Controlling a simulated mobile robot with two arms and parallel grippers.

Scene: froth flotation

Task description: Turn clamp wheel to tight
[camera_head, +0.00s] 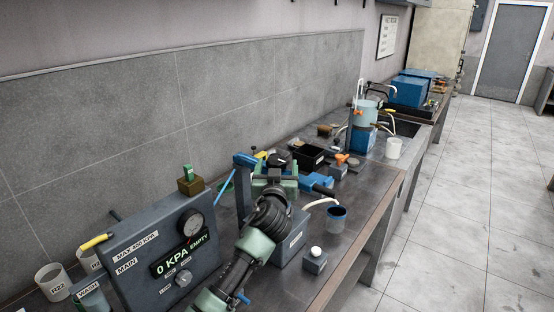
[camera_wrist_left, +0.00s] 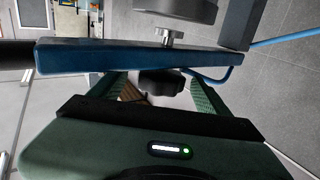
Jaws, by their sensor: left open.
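The clamp wheel (camera_wrist_left: 160,83) is a black lobed knob. In the left wrist view it sits against the near side of the dark blue clamp bar (camera_wrist_left: 100,56), between my green fingers. A metal screw (camera_wrist_left: 170,37) shows on the bar's other side, near a grey cylinder (camera_wrist_left: 175,10). My left gripper (camera_head: 277,174) is open around the wheel, with gaps at both fingers. In the head view it is by the dark blue clamp post (camera_head: 242,188), and my wrist hides part of the clamp. My right gripper is not in view.
A pressure panel (camera_head: 160,258) reading 0 KPA EMPTY stands left of my arm. A blue cup (camera_head: 337,218) and a small box with a white button (camera_head: 315,260) stand to the right. Bottles and trays crowd the bench behind. The bench front edge (camera_head: 365,240) is clear.

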